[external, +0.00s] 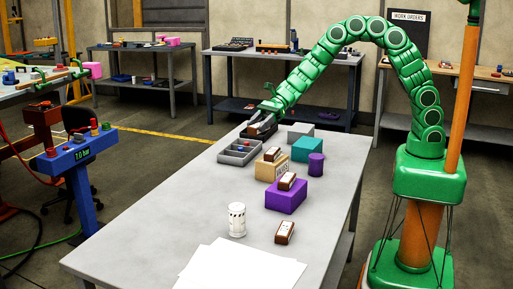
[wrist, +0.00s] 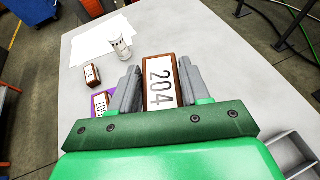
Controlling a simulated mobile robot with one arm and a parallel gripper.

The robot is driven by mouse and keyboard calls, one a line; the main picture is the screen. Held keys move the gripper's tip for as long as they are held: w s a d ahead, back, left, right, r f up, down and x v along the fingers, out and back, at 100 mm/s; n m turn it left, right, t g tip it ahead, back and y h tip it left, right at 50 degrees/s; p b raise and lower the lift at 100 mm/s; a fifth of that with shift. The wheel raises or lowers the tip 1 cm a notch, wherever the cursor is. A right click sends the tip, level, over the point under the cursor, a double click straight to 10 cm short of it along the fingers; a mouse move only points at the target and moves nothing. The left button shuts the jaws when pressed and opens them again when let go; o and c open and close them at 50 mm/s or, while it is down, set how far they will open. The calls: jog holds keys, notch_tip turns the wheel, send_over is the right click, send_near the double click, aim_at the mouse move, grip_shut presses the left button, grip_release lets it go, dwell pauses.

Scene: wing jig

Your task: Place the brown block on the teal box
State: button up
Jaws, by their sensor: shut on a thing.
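A brown block (wrist: 161,85) with a white label reading 204 sits between the two grey fingers of my gripper (wrist: 158,82) in the wrist view. In the external view my gripper (external: 262,129) is above the far end of the table, behind the compartment tray, and the held block is hard to make out. The teal box (external: 306,150) stands on the table to the right of and nearer than my gripper, with nothing on its top. It does not show in the wrist view.
Other brown blocks lie on a tan box (external: 268,171), on a purple box (external: 286,199) and on the table (external: 284,232). A purple cylinder (external: 316,164) stands beside the teal box, a grey block (external: 300,131) behind it. A white can (external: 237,220) and papers (external: 240,271) are at the near end.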

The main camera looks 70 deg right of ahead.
jog(key=d+f, duration=0.2)
jog(key=d, duration=1.5)
send_over(309, 140)
notch_tip(309, 140, down, 5)
jog(key=shift+m+t, duration=0.4)
jog(key=shift+t, duration=0.2)
jog(key=shift+d+f, duration=0.15)
jog(key=shift+f, duration=3.35)
jog(key=shift+f, duration=0.15)
jog(key=o, duration=1.1)
